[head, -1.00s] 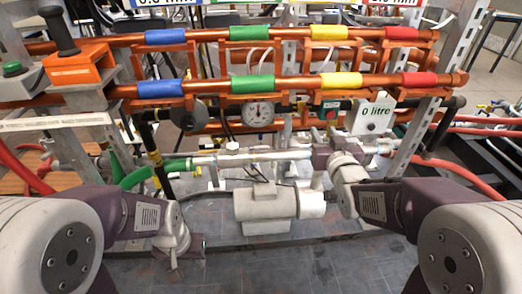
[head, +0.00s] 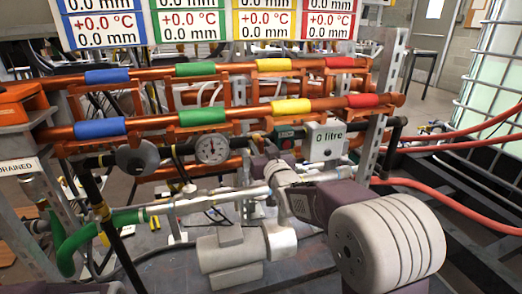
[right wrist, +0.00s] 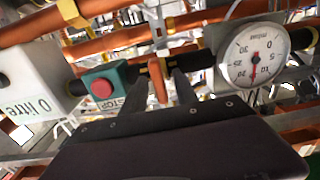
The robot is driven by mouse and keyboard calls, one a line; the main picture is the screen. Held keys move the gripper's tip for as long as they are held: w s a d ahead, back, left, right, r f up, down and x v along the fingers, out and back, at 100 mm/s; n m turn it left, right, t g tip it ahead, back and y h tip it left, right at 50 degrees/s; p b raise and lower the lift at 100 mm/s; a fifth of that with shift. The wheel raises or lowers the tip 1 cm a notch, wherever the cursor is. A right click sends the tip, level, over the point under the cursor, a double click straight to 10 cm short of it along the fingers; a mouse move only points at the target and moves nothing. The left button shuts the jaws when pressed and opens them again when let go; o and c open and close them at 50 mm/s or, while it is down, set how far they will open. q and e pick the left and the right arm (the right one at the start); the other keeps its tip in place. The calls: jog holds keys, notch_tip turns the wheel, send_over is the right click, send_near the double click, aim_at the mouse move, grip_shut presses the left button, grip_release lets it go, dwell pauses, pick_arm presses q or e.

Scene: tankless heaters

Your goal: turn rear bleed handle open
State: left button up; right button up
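A small orange lever (right wrist: 158,82) stands upright at the dark pipe between the stop button and the dial in the right wrist view. It may be the rear bleed handle; no label shows on it. My right gripper (right wrist: 161,88) is open, with one dark finger on each side of this lever and a visible gap. I cannot tell whether either finger touches it. In the head view my right gripper (head: 262,158) is in front of the dark pipe, right of the dial, its fingers hardly visible. The lever is not clear there. My left gripper is out of view.
A round dial (head: 211,148) and a grey knob (head: 137,156) sit left of the gripper. A green box with a red button (head: 285,138) and a white "0 litre" box (head: 324,140) are right. Orange pipes (head: 230,105) cross above; a grey motor (head: 232,252) stands below.

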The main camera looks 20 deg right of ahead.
jog(key=shift+c, duration=0.2)
grip_shut()
jog(key=n, duration=0.4)
jog(key=shift+a+f+b, duration=0.1)
jog(key=shift+a+b, duration=0.05)
jog(key=shift+b, duration=0.25)
jog(key=n, duration=0.4)
jog(key=shift+a+n+b, duration=0.1)
jog(key=shift+n+b, duration=0.2)
jog(key=shift+b, duration=0.05)
jog(key=n, duration=0.4)
jog(key=shift+f+b, duration=0.15)
jog(key=shift+b, duration=0.15)
jog(key=shift+a+f+n, duration=0.1)
jog(key=shift+n, duration=2.1)
